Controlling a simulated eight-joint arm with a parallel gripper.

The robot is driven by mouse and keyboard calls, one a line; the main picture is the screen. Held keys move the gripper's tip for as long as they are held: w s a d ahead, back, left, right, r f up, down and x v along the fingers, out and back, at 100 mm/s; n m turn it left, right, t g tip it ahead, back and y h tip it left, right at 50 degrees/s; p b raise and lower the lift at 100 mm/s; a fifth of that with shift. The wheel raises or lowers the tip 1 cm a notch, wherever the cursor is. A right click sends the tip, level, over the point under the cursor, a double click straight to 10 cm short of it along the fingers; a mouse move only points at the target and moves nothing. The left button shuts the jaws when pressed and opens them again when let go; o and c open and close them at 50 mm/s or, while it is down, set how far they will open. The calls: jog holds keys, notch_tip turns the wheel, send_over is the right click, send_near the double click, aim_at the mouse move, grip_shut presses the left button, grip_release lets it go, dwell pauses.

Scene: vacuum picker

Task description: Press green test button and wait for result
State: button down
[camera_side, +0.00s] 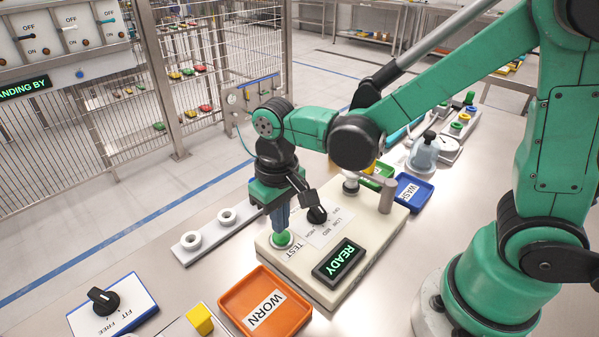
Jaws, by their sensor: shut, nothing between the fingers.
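The test unit (330,231) is a cream box on the steel table. Its green test button (281,239) sits at the left end beside the label TEST. My gripper (281,229) is shut and points straight down, with its tip at the top of the green button; it looks to be touching, but I cannot tell whether the button is pressed in. The display (340,262) on the unit reads READY in green. A black selector knob (317,214) with LOW, MED and HIGH marks stands right of my gripper.
An orange WORN tray (265,284) lies in front of the unit. A grey strip with two white rings (228,216) is at left. A FIT/FREE knob panel (113,308) is front left.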

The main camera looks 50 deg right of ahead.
jog(key=shift+f, duration=0.85)
jog(key=shift+r, duration=3)
jog(key=s+d+r+t, duration=0.2)
jog(key=d+r+t, duration=0.1)
jog(key=d+t, duration=0.4)
jog(key=shift+s+d+r, duration=0.15)
jog(key=shift+d+r, duration=0.1)
jog(key=shift+r, duration=0.15)
